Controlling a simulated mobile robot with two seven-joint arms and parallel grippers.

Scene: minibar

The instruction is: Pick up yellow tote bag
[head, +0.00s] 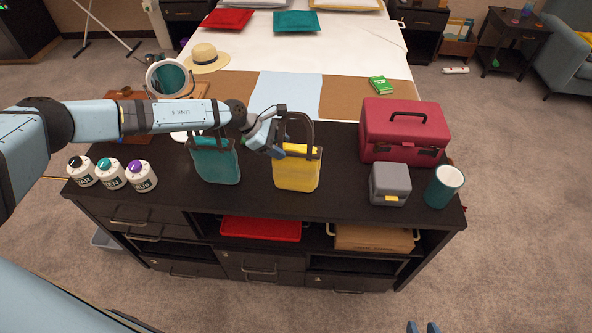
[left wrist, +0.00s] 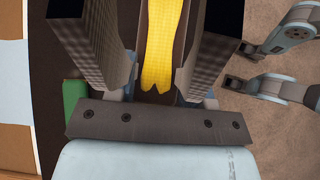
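The yellow tote bag (head: 297,173) stands upright on the dark cabinet top, its dark handle (head: 301,117) arching above it. My left gripper (head: 274,148) is at the bag's upper left, by the handle. In the left wrist view its two fingers (left wrist: 160,45) are wide apart, with the yellow bag (left wrist: 163,60) visible between them. I cannot tell whether a finger touches the handle.
A teal tote bag (head: 216,162) stands to the left, under my left arm. Several canisters (head: 112,173) are further left. A red toolbox (head: 404,132), a grey box (head: 389,183) and a teal cup (head: 443,187) stand to the right. A bed (head: 297,52) lies behind the cabinet.

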